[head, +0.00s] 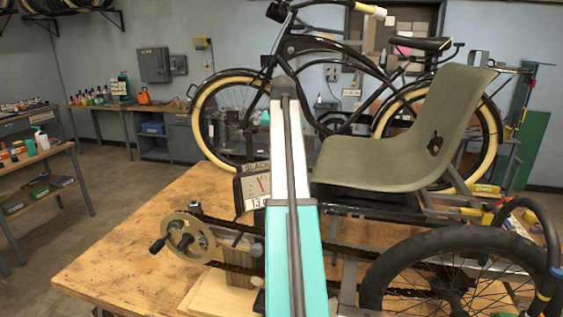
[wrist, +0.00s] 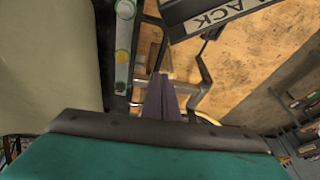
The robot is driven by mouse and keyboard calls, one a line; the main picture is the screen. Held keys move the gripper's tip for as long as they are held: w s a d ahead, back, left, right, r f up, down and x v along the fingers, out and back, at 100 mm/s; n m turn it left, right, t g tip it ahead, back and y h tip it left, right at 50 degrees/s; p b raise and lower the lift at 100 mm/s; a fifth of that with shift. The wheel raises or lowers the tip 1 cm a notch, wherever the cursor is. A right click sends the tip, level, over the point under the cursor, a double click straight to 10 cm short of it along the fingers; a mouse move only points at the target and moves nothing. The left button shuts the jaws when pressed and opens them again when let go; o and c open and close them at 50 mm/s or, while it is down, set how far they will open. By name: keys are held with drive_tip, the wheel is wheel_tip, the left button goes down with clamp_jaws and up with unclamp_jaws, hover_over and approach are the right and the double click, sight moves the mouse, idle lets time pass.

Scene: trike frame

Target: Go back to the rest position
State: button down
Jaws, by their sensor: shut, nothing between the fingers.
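My gripper (wrist: 160,80) shows in the wrist view as two dark fingers pressed together with nothing between them. The fingers point past parts of the trike frame toward the wooden table. In the head view my teal and white arm rises up the middle of the picture, and my gripper is hidden there. The trike frame (head: 350,270) stands on the wooden workbench (head: 120,235), with its grey-green seat (head: 400,140), a black-tyred wheel (head: 385,268) at the right and a crank with chainring (head: 188,240) at the left.
A box marked "BLACK" (head: 254,188) sits just left of my arm; its lettering also shows in the wrist view (wrist: 215,14). A black bicycle (head: 201,125) with cream tyres stands behind. Side shelves (head: 40,160) are at the left. The bench's left part is clear.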

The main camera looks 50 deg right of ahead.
drive_tip(key=shift+a+r, duration=0.15)
drive_tip(key=shift+r, duration=0.15)
idle(0.5)
